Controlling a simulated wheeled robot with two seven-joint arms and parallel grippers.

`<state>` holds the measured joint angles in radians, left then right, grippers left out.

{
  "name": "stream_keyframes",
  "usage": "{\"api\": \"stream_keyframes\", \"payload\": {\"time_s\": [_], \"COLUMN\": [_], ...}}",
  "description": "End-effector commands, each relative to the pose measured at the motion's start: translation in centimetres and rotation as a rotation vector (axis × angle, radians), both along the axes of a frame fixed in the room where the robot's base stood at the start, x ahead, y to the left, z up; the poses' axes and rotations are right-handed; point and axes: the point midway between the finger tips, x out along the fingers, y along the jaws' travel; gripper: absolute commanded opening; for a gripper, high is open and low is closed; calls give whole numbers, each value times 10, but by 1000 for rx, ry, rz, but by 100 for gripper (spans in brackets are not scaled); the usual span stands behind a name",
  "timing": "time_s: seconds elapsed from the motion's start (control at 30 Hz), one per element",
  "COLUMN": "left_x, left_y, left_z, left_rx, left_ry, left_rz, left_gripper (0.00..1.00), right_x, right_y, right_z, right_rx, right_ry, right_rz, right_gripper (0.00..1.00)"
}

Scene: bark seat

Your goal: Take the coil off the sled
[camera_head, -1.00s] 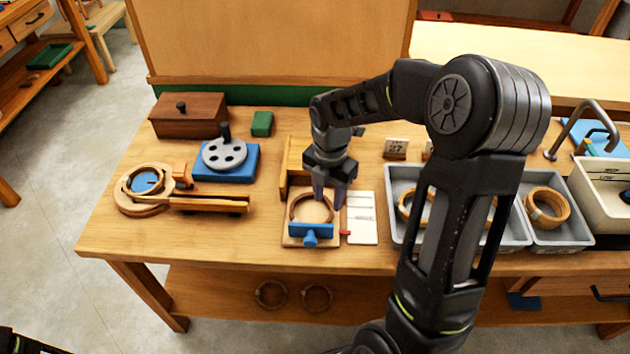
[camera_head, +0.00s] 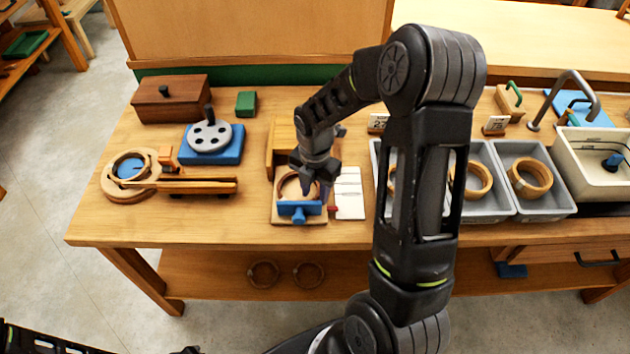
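The coil, a thin brown ring (camera_head: 283,186), lies on the wooden sled (camera_head: 283,217), which has a blue clamp block (camera_head: 298,209) across its front edge. My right gripper (camera_head: 315,187) reaches down from above, over the right part of the coil. Its fingers look parted, one towards the ring's inside and one towards its right. They hide the right side of the ring, and I cannot tell whether they touch it.
A white card (camera_head: 350,195) lies right of the sled. Grey trays (camera_head: 535,209) with wooden rings (camera_head: 530,179) stand farther right. A wooden ring fixture (camera_head: 131,176) and a blue block with a grey disc (camera_head: 212,144) are to the left. Bare tabletop shows at front left.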

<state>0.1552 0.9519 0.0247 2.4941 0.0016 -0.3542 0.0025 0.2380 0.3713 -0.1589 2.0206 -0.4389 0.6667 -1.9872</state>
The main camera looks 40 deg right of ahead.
Motion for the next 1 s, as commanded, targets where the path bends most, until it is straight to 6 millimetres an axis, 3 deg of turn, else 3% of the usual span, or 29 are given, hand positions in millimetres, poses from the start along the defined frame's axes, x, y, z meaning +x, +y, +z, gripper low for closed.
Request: {"api": "stream_keyframes", "payload": {"time_s": [0.37, 0.83, 1.0], "left_x": [0, 0, 0], "left_y": [0, 0, 0], "left_z": [0, 0, 0], "left_rx": [0, 0, 0], "left_ry": [0, 0, 0], "left_rz": [0, 0, 0], "left_gripper": [0, 0, 0], "right_x": [0, 0, 0], "right_y": [0, 0, 0], "right_z": [-8, -8, -8], "right_rx": [0, 0, 0], "right_ry": [-1, -1, -1], "right_rz": [-1, -1, -1], "right_gripper": [36, 0, 0]}}
